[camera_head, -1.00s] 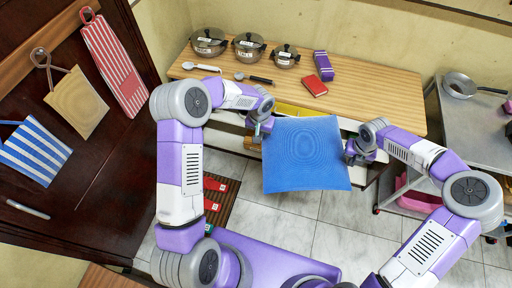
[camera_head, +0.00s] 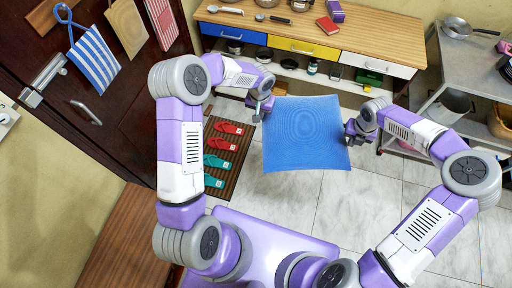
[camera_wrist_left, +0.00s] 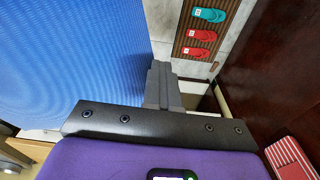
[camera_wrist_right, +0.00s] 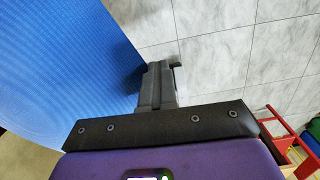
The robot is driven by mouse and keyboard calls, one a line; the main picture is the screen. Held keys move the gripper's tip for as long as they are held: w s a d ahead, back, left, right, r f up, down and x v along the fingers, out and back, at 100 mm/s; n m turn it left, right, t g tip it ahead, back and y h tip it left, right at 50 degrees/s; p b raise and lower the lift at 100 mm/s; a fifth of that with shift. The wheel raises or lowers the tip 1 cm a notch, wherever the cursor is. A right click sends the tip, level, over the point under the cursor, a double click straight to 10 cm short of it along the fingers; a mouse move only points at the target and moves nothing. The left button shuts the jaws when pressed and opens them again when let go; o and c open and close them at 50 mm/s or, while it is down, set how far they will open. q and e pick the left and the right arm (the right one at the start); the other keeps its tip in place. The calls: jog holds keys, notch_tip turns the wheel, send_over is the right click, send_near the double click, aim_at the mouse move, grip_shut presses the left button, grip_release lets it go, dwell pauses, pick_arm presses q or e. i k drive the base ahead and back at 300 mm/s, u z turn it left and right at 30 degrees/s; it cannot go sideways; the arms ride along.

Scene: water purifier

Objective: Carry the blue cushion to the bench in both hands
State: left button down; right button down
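The blue cushion (camera_head: 305,135) is in the air in front of me, between my two grippers, above the tiled floor. My left gripper (camera_head: 262,108) is at its left edge and my right gripper (camera_head: 352,132) at its right edge. In the left wrist view the cushion (camera_wrist_left: 70,55) lies left of the closed fingers (camera_wrist_left: 161,85). In the right wrist view the cushion (camera_wrist_right: 60,70) also lies left of the closed fingers (camera_wrist_right: 155,85). No cloth shows between either pair of fingers. A brown wooden surface (camera_head: 130,240), possibly the bench, is at the lower left.
A wooden counter (camera_head: 390,40) with drawers stands at the back. A metal cart (camera_head: 480,75) with a pan is at the right. A dark door (camera_head: 110,130) with hanging bags is at the left. A mat (camera_head: 222,160) with slippers lies on the floor. Tiles near the cushion are clear.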

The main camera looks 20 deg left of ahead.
aim_at(147, 232)
jog(key=k, duration=0.7)
jog(key=u, duration=2.3)
jog(key=i, duration=0.5)
jog(key=u, duration=0.1)
